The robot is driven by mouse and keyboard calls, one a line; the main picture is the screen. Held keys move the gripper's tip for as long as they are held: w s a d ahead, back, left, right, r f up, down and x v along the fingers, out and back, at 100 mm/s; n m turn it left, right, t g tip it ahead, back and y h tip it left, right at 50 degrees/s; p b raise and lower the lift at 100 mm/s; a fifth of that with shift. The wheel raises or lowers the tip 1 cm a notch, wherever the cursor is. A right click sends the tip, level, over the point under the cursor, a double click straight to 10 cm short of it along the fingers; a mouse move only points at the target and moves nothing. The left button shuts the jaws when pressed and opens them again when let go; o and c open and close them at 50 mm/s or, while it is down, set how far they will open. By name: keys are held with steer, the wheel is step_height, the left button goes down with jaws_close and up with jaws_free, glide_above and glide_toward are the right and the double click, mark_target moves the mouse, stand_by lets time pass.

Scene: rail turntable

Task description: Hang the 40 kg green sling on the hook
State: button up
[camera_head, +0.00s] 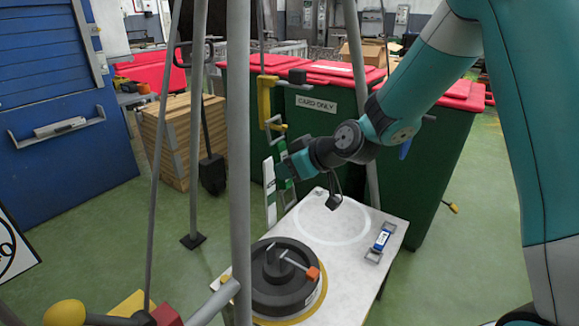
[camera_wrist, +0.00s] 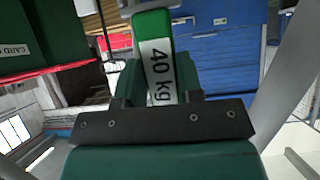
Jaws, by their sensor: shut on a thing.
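The green sling (camera_wrist: 152,24) with its white "40 kg" label is between my gripper's fingers (camera_wrist: 158,86) in the wrist view. In the head view my gripper (camera_head: 289,164) is shut on it, and the sling's white and green band (camera_head: 270,190) hangs down beside the fingers. My gripper is a little below and right of the hook in the picture. The sling appears apart from the hook, but its upper end is hard to make out.
A white table (camera_head: 345,270) carries a dark round turntable (camera_head: 285,280) and a blue-labelled piece with grey end loops (camera_head: 381,240). Grey tripod poles (camera_head: 239,150) stand in front. Green bins (camera_head: 440,150) with red lids stand close behind the arm.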

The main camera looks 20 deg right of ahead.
steer(key=o, duration=1.1)
steer(key=v, duration=1.7)
steer(key=s+a+r+g+p, duration=0.2)
steer(key=s+a+g+p, duration=0.1)
steer(key=s, duration=0.3)
steer(key=s+a+r+g+h+p, duration=0.1)
steer(key=s+a+r+g+p, duration=0.1)
steer(key=s+a, duration=0.3)
steer(key=s+a+r+g+h+p, duration=0.1)
steer(key=s+a+r+g+p, duration=0.1)
steer(key=s, duration=0.7)
steer(key=shift+s+a+r+g+p, duration=0.1)
steer(key=shift+a+r+g+p, duration=0.1)
steer(key=shift+a+g+p, duration=0.3)
steer(key=shift+a+r+g+p, duration=0.2)
steer(key=shift+a+g+p, duration=0.1)
steer(key=shift+a+g, duration=0.25)
